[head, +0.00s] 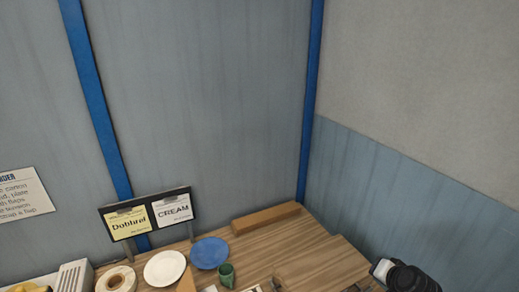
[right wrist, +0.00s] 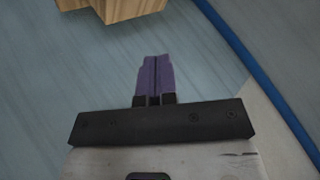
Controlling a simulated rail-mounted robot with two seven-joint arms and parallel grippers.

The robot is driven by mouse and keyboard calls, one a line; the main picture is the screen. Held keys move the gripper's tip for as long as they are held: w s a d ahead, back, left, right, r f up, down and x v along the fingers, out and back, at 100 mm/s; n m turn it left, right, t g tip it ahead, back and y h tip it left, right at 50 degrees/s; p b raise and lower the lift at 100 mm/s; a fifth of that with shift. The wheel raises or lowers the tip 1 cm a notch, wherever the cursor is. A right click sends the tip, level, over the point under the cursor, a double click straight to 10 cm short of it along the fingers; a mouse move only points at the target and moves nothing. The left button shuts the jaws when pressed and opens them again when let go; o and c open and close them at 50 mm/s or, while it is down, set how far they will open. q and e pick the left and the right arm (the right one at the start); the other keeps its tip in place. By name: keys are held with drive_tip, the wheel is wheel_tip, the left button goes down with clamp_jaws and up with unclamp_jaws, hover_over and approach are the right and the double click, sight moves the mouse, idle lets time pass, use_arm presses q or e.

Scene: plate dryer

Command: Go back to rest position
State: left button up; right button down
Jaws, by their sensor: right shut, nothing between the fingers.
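My right gripper (right wrist: 154,58) shows in the right wrist view with its two purple fingers pressed together and nothing between them. It points toward a blue-grey panelled surface and is clear of other things. In the head view, a black and white part of what looks like my right arm (head: 405,277) is at the lower right, beside the wooden table (head: 315,258). The right fingers cannot be made out there. My left gripper is not in view.
The table holds a white plate (head: 165,268), a blue plate (head: 210,253), a green cup (head: 226,275), a tape roll (head: 116,280) and a long wooden block (head: 265,218). A two-card sign (head: 148,213) stands behind. A wooden piece (right wrist: 125,8) is at the wrist view's top.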

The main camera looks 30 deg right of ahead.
drive_tip(key=w+a+r+n+p, duration=0.1)
drive_tip(key=w+a+r+n, duration=0.3)
drive_tip(key=a+r, duration=0.25)
drive_tip(key=w+a+r+n+t+p, duration=0.15)
drive_tip(key=a+n, duration=0.45)
drive_tip(key=a, duration=0.6)
drive_tip(key=s+a+f+n+g+y+p, duration=0.1)
drive_tip(key=s+a+f+n+y, duration=0.1)
drive_tip(key=a, duration=0.3)
drive_tip(key=s+a+f+n+g+y+p, duration=0.1)
drive_tip(key=s+a+f+n+p, duration=0.15)
drive_tip(key=a, duration=0.25)
drive_tip(key=s+a+f+n+g+p, duration=0.1)
drive_tip(key=s+f, duration=0.3)
drive_tip(key=s, duration=0.4)
drive_tip(key=s+a+f+g+y, duration=0.1)
drive_tip(key=s+a+f+g, duration=0.2)
drive_tip(key=s, duration=0.5)
drive_tip(key=shift+a+f+n+p, duration=0.35)
drive_tip(key=shift+a+f, duration=0.15)
drive_tip(key=shift+a, duration=0.35)
